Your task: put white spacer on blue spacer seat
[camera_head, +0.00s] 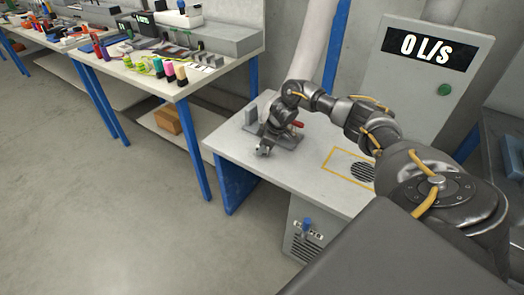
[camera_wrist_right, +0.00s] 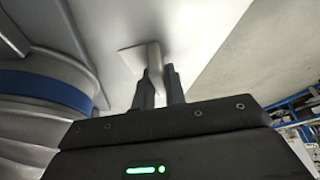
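My right gripper (camera_head: 265,150) is over the left end of the grey table of the charging station. In the right wrist view its two dark fingers (camera_wrist_right: 160,88) stand close together on either side of a pale piece, which I take for the white spacer (camera_wrist_right: 155,62). It has a flat plate beyond the fingertips and a narrow stem between them. A blue ring (camera_wrist_right: 45,88) around a large grey ribbed round body fills the left of the wrist view; I cannot tell if this is the blue spacer seat. The spacer is apart from that ring. My left gripper is not in view.
The station table (camera_head: 230,142) has an upright grey block (camera_head: 250,115) and a red part (camera_head: 298,124) near my gripper.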

